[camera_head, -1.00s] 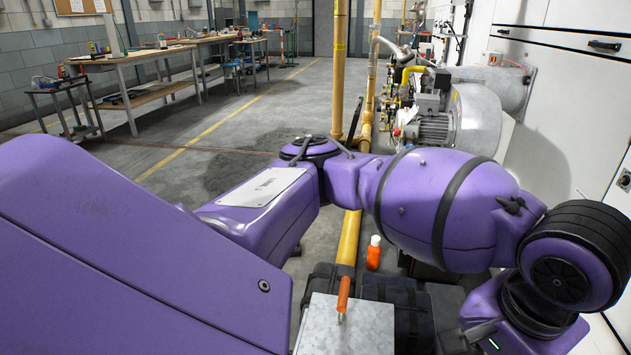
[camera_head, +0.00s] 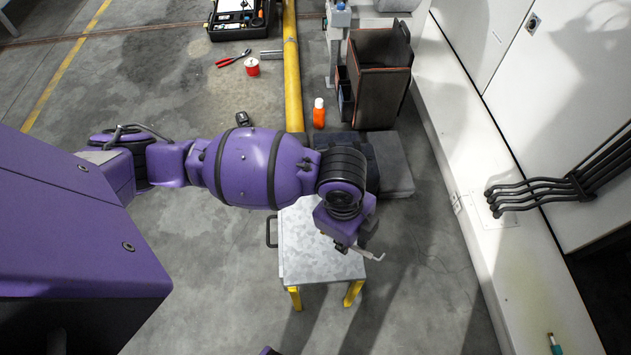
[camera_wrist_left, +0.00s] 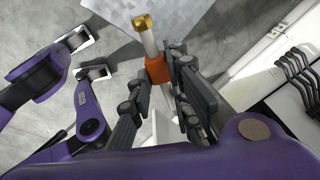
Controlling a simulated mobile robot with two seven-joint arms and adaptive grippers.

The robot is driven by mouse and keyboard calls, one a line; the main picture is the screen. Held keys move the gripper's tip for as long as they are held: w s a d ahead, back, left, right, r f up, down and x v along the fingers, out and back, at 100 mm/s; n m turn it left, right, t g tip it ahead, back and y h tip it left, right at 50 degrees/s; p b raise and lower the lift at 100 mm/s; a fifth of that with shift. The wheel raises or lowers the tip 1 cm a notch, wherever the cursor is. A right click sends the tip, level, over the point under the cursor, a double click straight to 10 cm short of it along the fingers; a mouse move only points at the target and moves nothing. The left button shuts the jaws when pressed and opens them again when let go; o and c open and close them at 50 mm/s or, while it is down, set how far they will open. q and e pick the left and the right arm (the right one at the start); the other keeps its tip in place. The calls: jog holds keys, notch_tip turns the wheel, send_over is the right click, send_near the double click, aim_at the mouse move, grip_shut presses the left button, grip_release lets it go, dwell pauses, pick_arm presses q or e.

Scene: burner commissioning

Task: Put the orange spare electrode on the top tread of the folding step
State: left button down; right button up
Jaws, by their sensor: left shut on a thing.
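The folding step has a grey metal top tread (camera_head: 308,250) and yellow legs. The tread also shows at the top of the left wrist view (camera_wrist_left: 185,18). My left gripper (camera_head: 362,246) is above the tread's front right corner. In the left wrist view, its two dark fingers (camera_wrist_left: 161,74) are shut on the electrode's orange body (camera_wrist_left: 156,69). A white rod with a brass-coloured end (camera_wrist_left: 143,22) sticks out beyond the body, toward the tread in that view. The height above the tread is hard to tell. My right gripper is not in view.
An orange bottle with a white cap (camera_head: 319,114) stands on the floor behind the step. A dark case (camera_head: 383,80), a yellow pipe (camera_head: 292,75) and a red spool (camera_head: 252,67) are farther back. A white cabinet wall (camera_head: 470,190) runs along the right.

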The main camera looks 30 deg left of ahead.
pick_arm(q)
jog(key=s+d+f+m+g+p, duration=0.1)
jog(key=s+d+f+m+p, duration=0.1)
jog(key=s+m+p, duration=0.3)
jog(key=m+b, duration=0.1)
jog(key=b, duration=0.3)
send_over(318, 243)
jog(key=w+d, duration=0.4)
notch_tip(318, 243, down, 10)
jog(key=shift+s+f, duration=0.15)
notch_tip(318, 243, down, 4)
jog(key=shift+a+r+b, duration=0.1)
jog(key=shift+r+b, duration=0.15)
jog(key=shift+b, duration=0.2)
jog(key=shift+w, duration=0.2)
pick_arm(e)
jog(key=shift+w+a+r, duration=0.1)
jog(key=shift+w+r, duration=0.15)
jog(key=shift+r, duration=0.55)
pick_arm(q)
jog(key=shift+f, duration=0.15)
jog(key=c, duration=1.6)
grip_release()
jog(key=shift+c, duration=0.2)
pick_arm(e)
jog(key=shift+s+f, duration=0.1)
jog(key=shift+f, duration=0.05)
